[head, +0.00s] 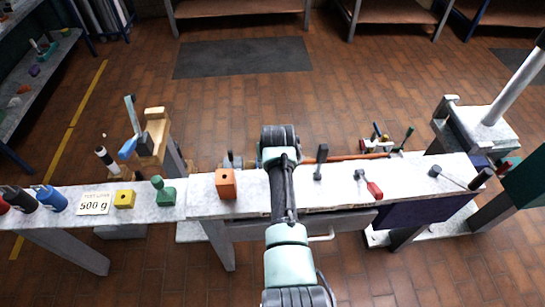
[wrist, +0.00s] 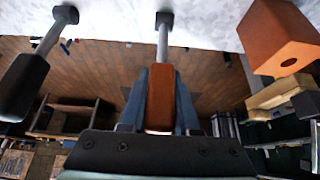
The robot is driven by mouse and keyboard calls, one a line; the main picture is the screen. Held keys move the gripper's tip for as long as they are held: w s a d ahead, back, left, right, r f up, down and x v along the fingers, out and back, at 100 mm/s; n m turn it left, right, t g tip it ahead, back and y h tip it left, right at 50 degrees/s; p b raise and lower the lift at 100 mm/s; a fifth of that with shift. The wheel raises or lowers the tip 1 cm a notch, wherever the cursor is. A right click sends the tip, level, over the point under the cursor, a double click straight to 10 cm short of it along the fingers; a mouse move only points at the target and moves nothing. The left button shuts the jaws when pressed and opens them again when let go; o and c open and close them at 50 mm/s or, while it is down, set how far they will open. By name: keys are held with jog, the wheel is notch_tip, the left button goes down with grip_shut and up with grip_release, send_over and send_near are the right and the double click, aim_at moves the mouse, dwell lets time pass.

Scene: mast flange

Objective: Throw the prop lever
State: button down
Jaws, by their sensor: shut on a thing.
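A lever with an orange-brown grip (wrist: 160,105) shows in the middle of the wrist view. Its grey metal rod (wrist: 163,42) runs up the picture to a dark pivot on the pale bench top. My gripper (wrist: 160,75) is shut on this grip, with one blue-grey finger on each side. In the head view my arm hides the gripper and this lever. No label shows which lever is the prop lever. A black-handled lever (head: 320,162) stands just right of my arm; it also shows at left in the wrist view (wrist: 24,88).
An orange block (head: 226,184) with a hole stands left of my arm on the bench (head: 340,194). A red-handled lever (head: 374,190) and another black-handled lever (head: 480,179) lie farther right. A long orange bar (head: 345,158) runs along the far edge.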

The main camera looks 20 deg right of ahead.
dwell(0.3)
jog(key=c, duration=0.6)
grip_release()
jog(key=shift+c, duration=0.2)
jog(key=shift+r, duration=0.15)
jog(key=p+v, duration=0.3)
jog(key=v, duration=0.9)
jog(key=shift+s+r, duration=0.2)
jog(key=shift+r, duration=0.05)
